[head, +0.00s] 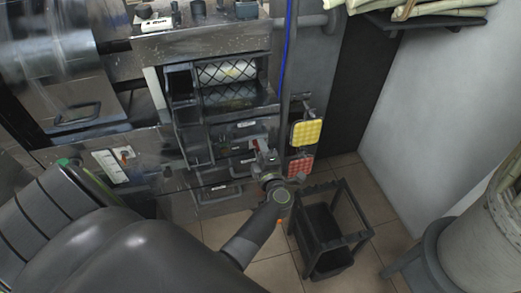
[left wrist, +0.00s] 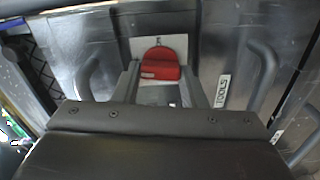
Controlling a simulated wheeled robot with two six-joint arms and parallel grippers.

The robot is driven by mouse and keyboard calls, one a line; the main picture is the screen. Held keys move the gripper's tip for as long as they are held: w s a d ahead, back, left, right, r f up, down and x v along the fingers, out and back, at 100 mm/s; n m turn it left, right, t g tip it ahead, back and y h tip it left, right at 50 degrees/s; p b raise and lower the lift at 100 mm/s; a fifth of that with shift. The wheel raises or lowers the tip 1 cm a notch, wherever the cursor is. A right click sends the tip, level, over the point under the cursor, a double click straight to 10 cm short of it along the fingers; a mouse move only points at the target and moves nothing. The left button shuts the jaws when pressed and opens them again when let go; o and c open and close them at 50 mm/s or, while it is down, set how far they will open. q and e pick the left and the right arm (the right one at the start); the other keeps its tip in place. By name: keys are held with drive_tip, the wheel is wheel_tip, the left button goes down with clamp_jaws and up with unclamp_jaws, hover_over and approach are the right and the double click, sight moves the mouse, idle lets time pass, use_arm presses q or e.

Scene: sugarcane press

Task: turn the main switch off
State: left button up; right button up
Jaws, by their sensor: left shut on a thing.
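The main switch (left wrist: 160,64) is a red handle on a light plate on the metal front of the machine. In the left wrist view it sits between the two fingers of my left gripper (left wrist: 162,82), which is shut on it. In the head view the left gripper (head: 262,158) reaches the machine's front, and a small bit of red (head: 256,145) shows at its tip. The fingers hide most of the handle there. My right gripper is not in view.
A yellow panel (head: 306,132) and a red panel (head: 300,166) are just right of the gripper. A black open frame (head: 318,262) stands on the tiled floor. Drawer handles (left wrist: 264,75) flank the switch. A vertical pipe (head: 287,70) runs nearby.

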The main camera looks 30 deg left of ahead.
use_arm(q)
drive_tip(key=shift+n, duration=1)
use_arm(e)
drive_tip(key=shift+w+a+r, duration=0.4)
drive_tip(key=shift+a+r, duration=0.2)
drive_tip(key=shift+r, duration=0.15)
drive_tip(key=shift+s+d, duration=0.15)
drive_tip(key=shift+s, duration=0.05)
